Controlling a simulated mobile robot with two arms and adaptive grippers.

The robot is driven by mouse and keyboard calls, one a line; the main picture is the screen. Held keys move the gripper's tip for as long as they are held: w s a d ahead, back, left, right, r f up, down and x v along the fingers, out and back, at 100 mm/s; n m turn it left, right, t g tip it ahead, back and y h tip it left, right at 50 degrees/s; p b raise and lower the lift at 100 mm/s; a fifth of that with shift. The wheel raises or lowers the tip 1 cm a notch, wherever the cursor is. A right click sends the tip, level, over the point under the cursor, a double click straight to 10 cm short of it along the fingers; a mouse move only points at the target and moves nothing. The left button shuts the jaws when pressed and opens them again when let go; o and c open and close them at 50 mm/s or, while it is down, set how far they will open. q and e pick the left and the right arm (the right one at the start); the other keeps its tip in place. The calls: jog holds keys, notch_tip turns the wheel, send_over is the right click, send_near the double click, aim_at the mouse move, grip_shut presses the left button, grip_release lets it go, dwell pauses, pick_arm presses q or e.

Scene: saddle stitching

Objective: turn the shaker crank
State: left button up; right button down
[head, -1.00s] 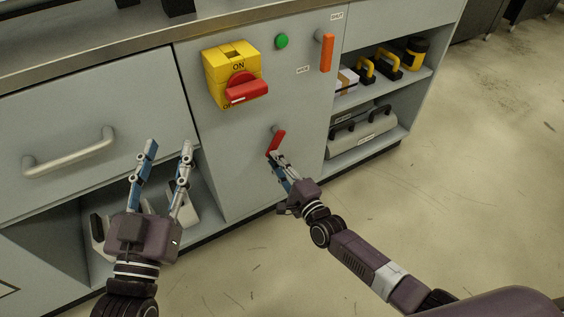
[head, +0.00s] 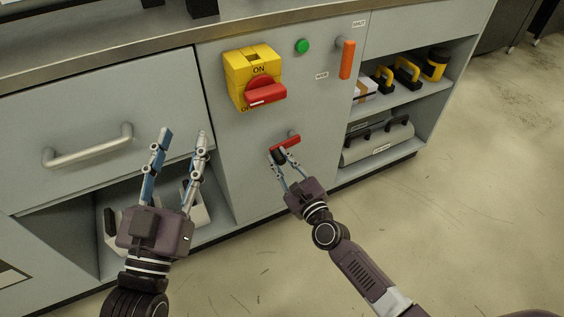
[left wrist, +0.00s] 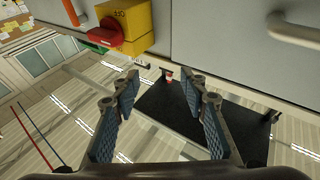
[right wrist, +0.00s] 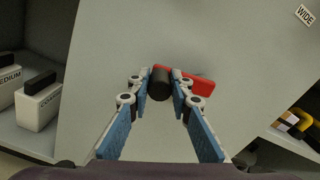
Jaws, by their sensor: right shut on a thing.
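The shaker crank is a red arm (head: 286,142) with a black knob (head: 278,155) on the grey cabinet front, below the yellow ON/OFF switch. In the head view the arm slopes gently from its pivot at upper right to the knob at lower left. My right gripper (head: 280,163) is shut on the black knob. In the right wrist view the knob (right wrist: 160,84) sits between the fingertips, with the red arm (right wrist: 198,84) running right. My left gripper (head: 183,135) is open and empty, left of the crank in front of the cabinet.
The yellow switch box (head: 245,65) with its red rotary handle (head: 266,93) is above the crank. A green button (head: 302,46) and an orange lever (head: 346,59) are on the same panel. A drawer handle (head: 88,147) is at left. Open shelves at right hold several tools.

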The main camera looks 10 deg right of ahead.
pick_arm(q)
jog(key=shift+w+a+f+g+y, duration=0.1)
jog(key=shift+f+g+y, duration=0.1)
jog(key=shift+f, duration=0.25)
jog(key=shift+a+f+g+y, duration=0.1)
jog(key=shift+f+g, duration=0.1)
jog(key=shift+f, duration=0.2)
pick_arm(e)
jog(key=shift+r+m, duration=0.55)
jog(key=shift+m, duration=0.25)
pick_arm(q)
jog(key=shift+f, duration=0.1)
jog(key=shift+d+r, duration=0.1)
jog(key=shift+r, duration=0.1)
pick_arm(e)
jog(key=c, duration=1.7)
grip_release()
jog(key=shift+c, duration=0.2)
jog(key=v, duration=1.2)
